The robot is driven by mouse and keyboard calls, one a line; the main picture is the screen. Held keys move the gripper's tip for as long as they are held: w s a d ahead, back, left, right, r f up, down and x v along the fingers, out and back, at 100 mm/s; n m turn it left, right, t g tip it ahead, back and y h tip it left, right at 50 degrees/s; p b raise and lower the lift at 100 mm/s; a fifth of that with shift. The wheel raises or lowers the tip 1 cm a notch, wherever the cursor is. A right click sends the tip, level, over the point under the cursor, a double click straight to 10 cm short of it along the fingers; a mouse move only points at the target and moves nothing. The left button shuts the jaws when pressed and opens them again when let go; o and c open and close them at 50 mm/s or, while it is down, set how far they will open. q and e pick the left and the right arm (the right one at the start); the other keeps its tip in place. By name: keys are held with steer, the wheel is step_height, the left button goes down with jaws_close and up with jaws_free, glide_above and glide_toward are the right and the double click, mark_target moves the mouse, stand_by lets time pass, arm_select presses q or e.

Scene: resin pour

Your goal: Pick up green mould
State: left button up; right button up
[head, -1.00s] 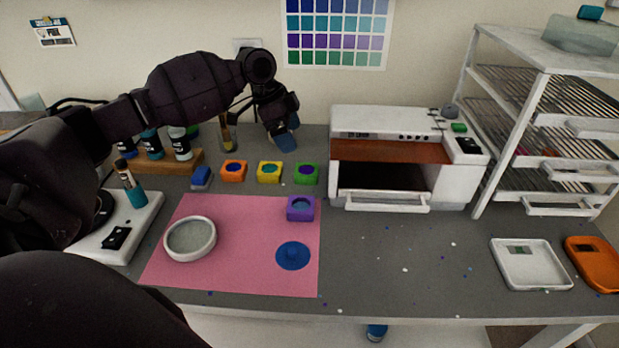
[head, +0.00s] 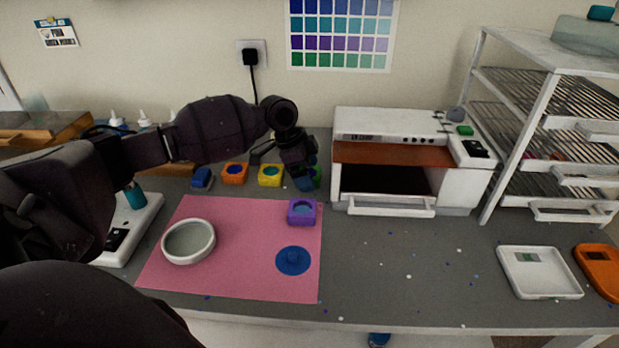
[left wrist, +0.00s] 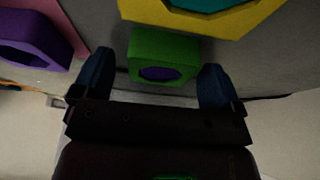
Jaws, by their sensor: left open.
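The green mould (left wrist: 163,57) is a small square block with a purple-filled hollow. In the left wrist view it lies between the two blue fingertips of my left gripper (left wrist: 157,80), with a visible gap to each finger. In the head view my left gripper (head: 305,180) is over the right end of the mould row and hides most of the green mould; only a green sliver (head: 317,174) shows at its right. The left gripper is open and empty. I do not see my right gripper.
A yellow mould (head: 270,175) stands close by on the left, then orange (head: 235,173) and blue (head: 202,179) ones. A purple mould (head: 302,212) sits on the pink mat (head: 220,272) in front. A white oven (head: 385,207) stands just to the right.

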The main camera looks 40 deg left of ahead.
arm_select(q)
steer(key=shift+c, duration=0.7)
steer(key=c, duration=0.9)
steer(key=shift+o, duration=0.2)
steer(key=shift+r, duration=0.2)
step_height(320, 180, up, 20)
steer(key=p, duration=0.2)
steer(key=shift+f+p, duration=0.15)
steer(key=shift+p, duration=0.15)
